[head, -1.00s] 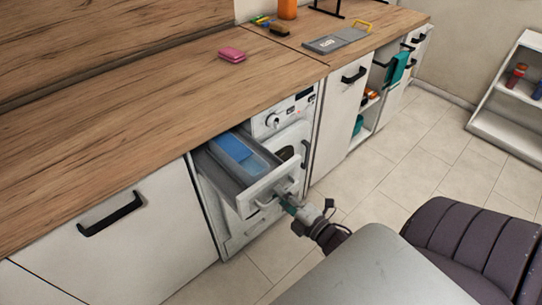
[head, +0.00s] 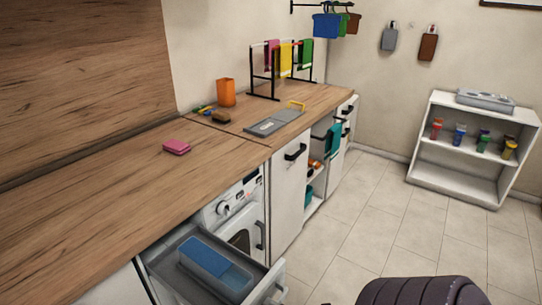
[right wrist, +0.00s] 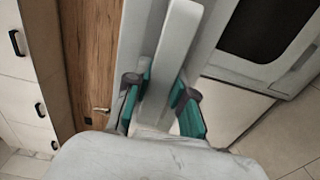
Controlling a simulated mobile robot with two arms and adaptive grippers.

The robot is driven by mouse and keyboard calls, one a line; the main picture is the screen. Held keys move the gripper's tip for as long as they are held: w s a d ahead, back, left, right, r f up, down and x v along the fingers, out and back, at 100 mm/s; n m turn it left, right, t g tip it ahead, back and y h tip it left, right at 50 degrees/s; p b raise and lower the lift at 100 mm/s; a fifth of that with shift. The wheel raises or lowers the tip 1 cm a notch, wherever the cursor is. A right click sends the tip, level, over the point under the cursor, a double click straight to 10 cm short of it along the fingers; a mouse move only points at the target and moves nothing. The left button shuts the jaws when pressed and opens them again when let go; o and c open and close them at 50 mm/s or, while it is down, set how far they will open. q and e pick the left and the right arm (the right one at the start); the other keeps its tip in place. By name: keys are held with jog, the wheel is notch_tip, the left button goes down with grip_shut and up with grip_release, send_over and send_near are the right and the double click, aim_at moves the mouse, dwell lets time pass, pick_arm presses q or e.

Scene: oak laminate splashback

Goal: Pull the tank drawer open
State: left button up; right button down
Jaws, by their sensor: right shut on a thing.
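The tank drawer (head: 270,283) stands pulled out from the white washing machine (head: 233,212) under the counter. A blue tank (head: 203,262) lies inside its grey tray. The drawer's front is cut off at the bottom of the head view. In the right wrist view, my right gripper (right wrist: 158,98) has its teal-padded fingers on either side of the pale handle bar (right wrist: 176,45) and is shut on it. My right gripper is out of the head view. My left gripper is in neither view.
A wooden counter (head: 110,215) runs above the machine, with a pink sponge (head: 176,147) on it. A dark padded seat (head: 425,292) is at the bottom right. A white shelf (head: 468,150) stands against the far wall. The tiled floor (head: 370,225) between is clear.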

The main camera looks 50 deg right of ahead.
jog(key=c, duration=1)
grip_release()
jog(key=shift+o, duration=0.2)
jog(key=shift+s, duration=0.15)
jog(key=s+d, duration=0.1)
jog(key=s, duration=1)
jog(key=shift+s, duration=0.4)
jog(key=shift+f, duration=0.1)
